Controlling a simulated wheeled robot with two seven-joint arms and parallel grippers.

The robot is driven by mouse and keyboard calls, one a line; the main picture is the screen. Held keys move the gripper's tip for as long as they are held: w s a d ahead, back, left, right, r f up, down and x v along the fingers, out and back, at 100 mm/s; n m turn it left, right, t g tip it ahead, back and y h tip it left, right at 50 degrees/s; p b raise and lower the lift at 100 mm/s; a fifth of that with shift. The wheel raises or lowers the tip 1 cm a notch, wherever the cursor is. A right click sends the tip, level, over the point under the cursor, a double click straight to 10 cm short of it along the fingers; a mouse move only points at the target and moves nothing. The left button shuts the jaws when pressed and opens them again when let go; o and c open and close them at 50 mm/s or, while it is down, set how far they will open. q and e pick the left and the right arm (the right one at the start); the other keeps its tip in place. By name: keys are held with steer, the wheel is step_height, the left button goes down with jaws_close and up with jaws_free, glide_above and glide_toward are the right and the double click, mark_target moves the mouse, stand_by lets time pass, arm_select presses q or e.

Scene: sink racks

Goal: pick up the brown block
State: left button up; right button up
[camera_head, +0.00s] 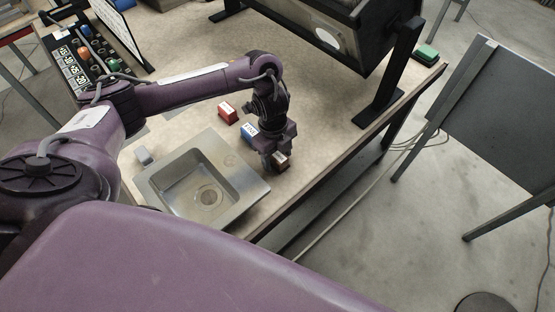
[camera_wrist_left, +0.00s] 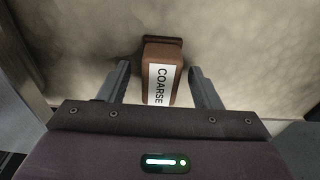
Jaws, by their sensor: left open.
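The brown block (camera_wrist_left: 165,55) lies on the worktop between the two open fingers of my left gripper (camera_wrist_left: 160,85) in the left wrist view. It has a white label reading COARSE. A gap shows between each finger and the block. In the head view the block (camera_head: 281,160) is near the table's front edge, by the sink's far right corner, partly hidden by my left gripper (camera_head: 275,158) above it. My right gripper is not in view.
A blue block (camera_head: 249,132) and a red block (camera_head: 228,112) stand to the left of the gripper. The metal sink (camera_head: 240,190) is to the lower left. A green block (camera_head: 427,52) sits at the table's far right corner. A black-framed rack (camera_head: 385,95) stands behind.

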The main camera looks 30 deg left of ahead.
mark_target(278, 155)
arm_select(q)
steer(key=shift+c, duration=0.2)
steer(key=c, duration=1)
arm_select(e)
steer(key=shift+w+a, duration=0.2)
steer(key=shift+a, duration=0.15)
